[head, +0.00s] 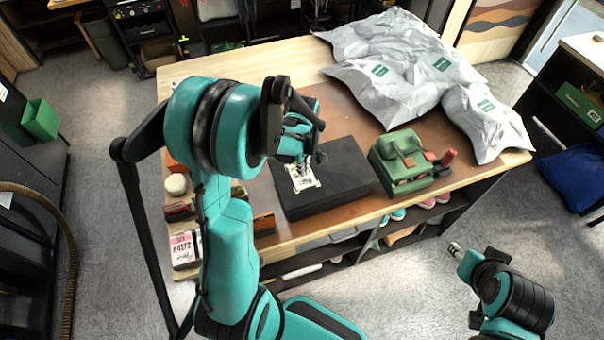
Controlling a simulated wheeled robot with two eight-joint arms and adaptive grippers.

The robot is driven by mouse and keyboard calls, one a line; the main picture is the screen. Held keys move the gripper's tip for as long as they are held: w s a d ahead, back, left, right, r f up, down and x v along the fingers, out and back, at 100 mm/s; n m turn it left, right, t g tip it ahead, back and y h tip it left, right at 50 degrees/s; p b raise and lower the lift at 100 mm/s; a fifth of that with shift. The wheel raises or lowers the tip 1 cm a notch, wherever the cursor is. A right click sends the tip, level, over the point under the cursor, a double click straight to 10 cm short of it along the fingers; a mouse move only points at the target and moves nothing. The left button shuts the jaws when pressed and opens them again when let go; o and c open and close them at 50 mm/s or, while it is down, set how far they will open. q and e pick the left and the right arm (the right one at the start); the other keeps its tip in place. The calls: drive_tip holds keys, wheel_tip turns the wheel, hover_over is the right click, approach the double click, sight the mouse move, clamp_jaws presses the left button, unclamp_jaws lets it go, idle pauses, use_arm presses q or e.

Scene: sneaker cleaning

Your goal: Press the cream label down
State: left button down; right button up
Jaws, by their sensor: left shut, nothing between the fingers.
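The cream label (301,178) lies on the top of a flat black box (343,185) on the table, and black print shows on it. My left gripper (314,163) is shut and empty, at the label's upper right part with its fingertips pointing down. It hides part of the label, and I cannot tell whether the tips touch it. My right arm is at the lower right, off the table. Its small grey end (455,249) points up and left, too small to show whether the jaws are open.
A green case (405,165) with a red-handled tool stands right of the black box. Grey-white parcels (385,80) fill the table's back right. Small boxes (184,248) and a round cream tin (176,184) lie at the left, partly behind my left arm. Shoes stand on the shelf below.

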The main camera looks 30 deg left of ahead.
use_arm(q)
drive_tip(key=shift+f, duration=0.2)
drive_tip(key=shift+f+b, duration=0.35)
drive_tip(key=shift+b, duration=0.15)
drive_tip(key=shift+f+b, duration=0.4)
drive_tip(key=shift+f, duration=0.05)
idle(0.6)
drive_tip(key=shift+r, duration=0.1)
idle(0.6)
wheel_tip(320, 180, up, 8)
drive_tip(key=p, duration=0.5)
idle(0.6)
